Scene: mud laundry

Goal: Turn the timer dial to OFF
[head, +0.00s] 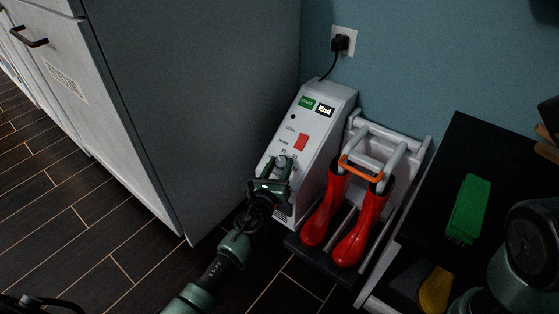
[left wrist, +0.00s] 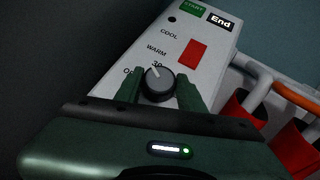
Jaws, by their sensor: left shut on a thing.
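The timer dial (left wrist: 158,86) is a dark round knob on the sloped front of a white boot-dryer unit (head: 317,125). In the left wrist view its white mark points up and slightly left, near the "30" label. An "OF..." label (left wrist: 128,71) lies left of the dial, partly hidden by a finger. My left gripper (head: 281,170) reaches the dial from the front, and its two fingers close on either side of it in the left wrist view (left wrist: 159,90). The dial also shows in the head view (head: 282,160), partly hidden by the gripper. My right gripper is not in view.
A red switch (head: 301,142) and START and End labels sit above the dial. Red boots (head: 357,230) stand on a rack to the right. A grey cabinet (head: 200,100) is close on the left. A dark table (head: 475,155) with a green brush (head: 467,209) is at right.

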